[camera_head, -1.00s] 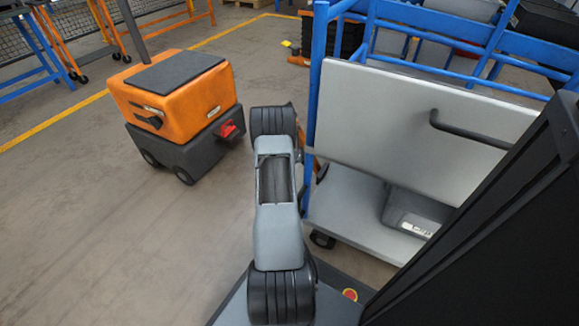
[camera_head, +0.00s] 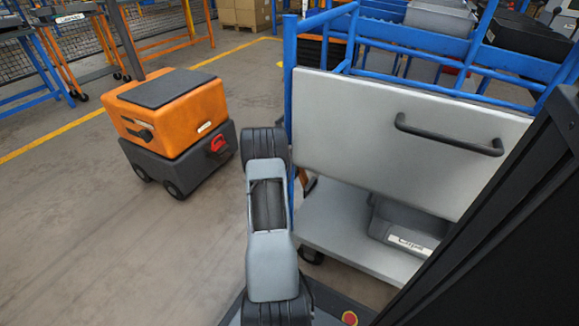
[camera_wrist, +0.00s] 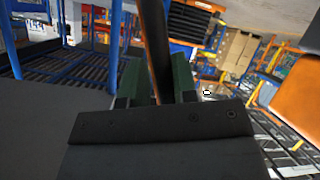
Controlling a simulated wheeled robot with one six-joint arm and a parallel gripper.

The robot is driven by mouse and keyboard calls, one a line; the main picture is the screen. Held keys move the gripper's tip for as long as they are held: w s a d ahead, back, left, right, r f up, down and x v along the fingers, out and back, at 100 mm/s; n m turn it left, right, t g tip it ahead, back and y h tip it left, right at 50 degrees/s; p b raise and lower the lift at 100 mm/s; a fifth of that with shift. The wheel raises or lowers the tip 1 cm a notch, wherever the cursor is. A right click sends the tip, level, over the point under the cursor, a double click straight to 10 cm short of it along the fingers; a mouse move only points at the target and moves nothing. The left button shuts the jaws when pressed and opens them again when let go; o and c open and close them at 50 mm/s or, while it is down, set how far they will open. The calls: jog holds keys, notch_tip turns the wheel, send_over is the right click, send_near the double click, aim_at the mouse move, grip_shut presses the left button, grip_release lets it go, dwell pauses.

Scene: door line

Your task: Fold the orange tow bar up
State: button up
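In the wrist view my gripper (camera_wrist: 157,72) shows two green fingers close on either side of a long bar (camera_wrist: 158,35). The bar is mostly dark in shadow with an orange left edge, so I take it as the tow bar. It runs upright in that picture from between the fingers past the top edge, and the fingers appear to touch it on both sides. In the head view the blue-framed trolley (camera_head: 291,95) stands right of my arm. A small orange piece (camera_head: 304,178) shows at its near left corner. My gripper and most of the bar are hidden there.
An orange and dark tug (camera_head: 178,115) stands left of my arm, across open floor. The trolley's grey panel (camera_head: 400,135) with a black handle (camera_head: 450,138) and its lower deck (camera_head: 345,225) are close on the right. Blue and orange frames line the back left.

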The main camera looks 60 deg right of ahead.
jog(key=shift+o, duration=1.4)
jog(key=shift+w, duration=0.1)
jog(key=shift+w+a, duration=0.1)
jog(key=shift+w, duration=0.05)
jog(key=shift+a+r, duration=0.1)
jog(key=shift+r, duration=0.05)
jog(key=p+v, duration=0.4)
jog(key=v, duration=0.9)
jog(key=shift+a, duration=0.3)
